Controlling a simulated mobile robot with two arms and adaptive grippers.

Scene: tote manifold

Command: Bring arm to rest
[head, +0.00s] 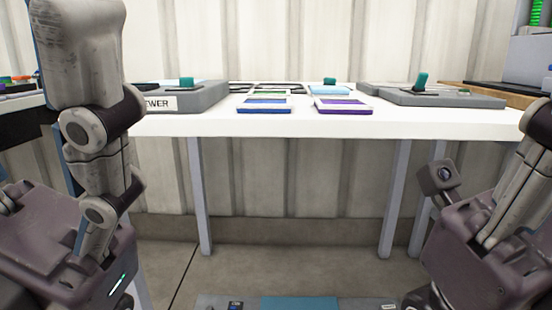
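My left arm (88,130) stands folded at the left side of the head view, in front of the table's left end. My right arm (515,190) shows at the right edge, lower than the tabletop. I see no fingertips of either gripper, so I cannot tell whether they hold anything. Neither visible arm part is seen touching the table.
A white table (330,124) stands ahead. It bears a blue tile (264,105), a purple tile (342,105), a grey fixture (205,98) at left and another (440,98) at right. A flat tote-like thing (298,303) lies low at the bottom.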

